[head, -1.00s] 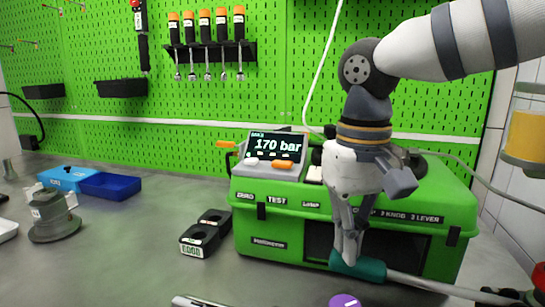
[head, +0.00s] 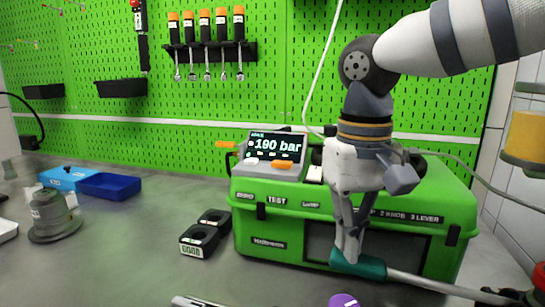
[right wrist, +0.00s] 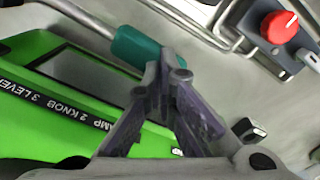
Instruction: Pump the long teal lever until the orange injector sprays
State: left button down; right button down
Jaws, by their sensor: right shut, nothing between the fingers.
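The long lever has a teal grip (head: 357,265) and a grey rod running right, low in front of the green test case. The grip also shows in the right wrist view (right wrist: 136,48). My right gripper (head: 347,252) is shut and empty, pointing down with its fingertips at the top of the teal grip; I cannot tell whether they touch. No spray shows. My left gripper is out of view.
The green case (head: 258,222) stands on the grey bench. A black two-hole block (head: 198,237) is to its left, with blue bins (head: 110,186) farther left. A red knob (right wrist: 278,27) is on the right.

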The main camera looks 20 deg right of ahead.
jog(key=shift+s+d+r, duration=0.1)
jog(key=shift+d+r, duration=0.05)
jog(key=shift+r, duration=0.8)
jog(key=shift+d+r, duration=0.1)
jog(key=shift+r, duration=0.8)
notch_tip(320, 180, up, 6)
